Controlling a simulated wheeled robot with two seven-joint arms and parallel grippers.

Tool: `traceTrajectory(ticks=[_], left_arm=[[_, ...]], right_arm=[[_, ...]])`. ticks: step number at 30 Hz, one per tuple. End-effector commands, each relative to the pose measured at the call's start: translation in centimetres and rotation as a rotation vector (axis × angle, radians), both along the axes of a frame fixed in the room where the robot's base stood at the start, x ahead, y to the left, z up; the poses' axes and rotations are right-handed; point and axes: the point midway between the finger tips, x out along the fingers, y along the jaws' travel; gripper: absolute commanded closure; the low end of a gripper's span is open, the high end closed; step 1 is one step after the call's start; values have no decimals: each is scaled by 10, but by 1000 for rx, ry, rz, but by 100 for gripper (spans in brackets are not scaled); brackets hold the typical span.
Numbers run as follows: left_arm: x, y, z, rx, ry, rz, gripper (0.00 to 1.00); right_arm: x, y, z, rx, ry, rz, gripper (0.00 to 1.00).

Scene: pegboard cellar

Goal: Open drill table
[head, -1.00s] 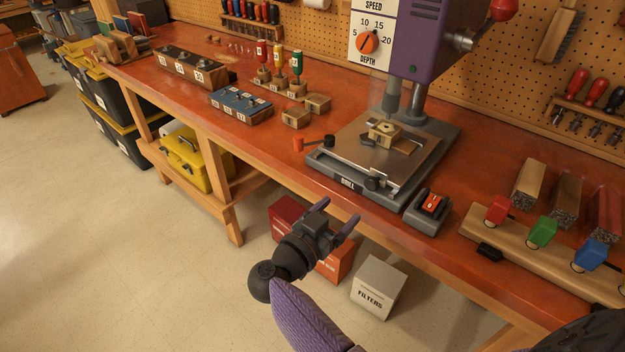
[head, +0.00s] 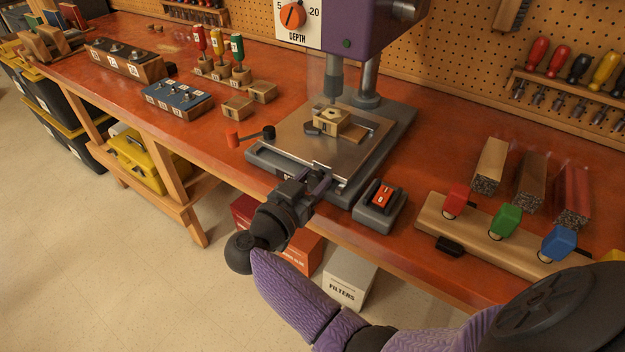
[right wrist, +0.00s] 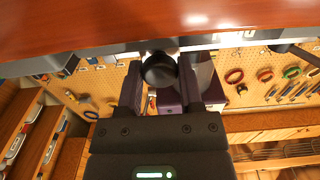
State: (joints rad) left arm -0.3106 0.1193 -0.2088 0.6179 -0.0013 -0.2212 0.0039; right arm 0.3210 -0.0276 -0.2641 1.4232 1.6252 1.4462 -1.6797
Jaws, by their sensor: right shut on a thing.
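The drill table (head: 290,142) is a flat metal plate on a dark grey base, under the purple drill press (head: 362,20). A wooden block with a hole (head: 328,122) sits on the plate below the chuck. My right gripper (head: 322,180) is at the front edge of the table, shut on its black knob. In the right wrist view the round black knob (right wrist: 160,70) sits between the fingers. In the head view the gripper mostly hides the knob. My left gripper is not in view.
A switch box with a red rocker (head: 380,200) stands right of the drill base. Small wooden blocks (head: 238,107) lie left. A filters box (head: 347,278) stands below the bench.

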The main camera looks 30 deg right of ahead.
Motion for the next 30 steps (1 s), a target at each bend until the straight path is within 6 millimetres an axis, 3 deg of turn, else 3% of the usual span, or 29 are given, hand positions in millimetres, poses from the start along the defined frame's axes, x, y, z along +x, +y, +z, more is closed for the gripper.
traceTrajectory(ticks=[1,5,30], left_arm=[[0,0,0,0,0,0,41],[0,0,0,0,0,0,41],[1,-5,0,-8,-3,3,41]], right_arm=[[0,0,0,0,0,0,74],[0,0,0,0,0,0,100],[0,0,-1,1,1,1,100]])
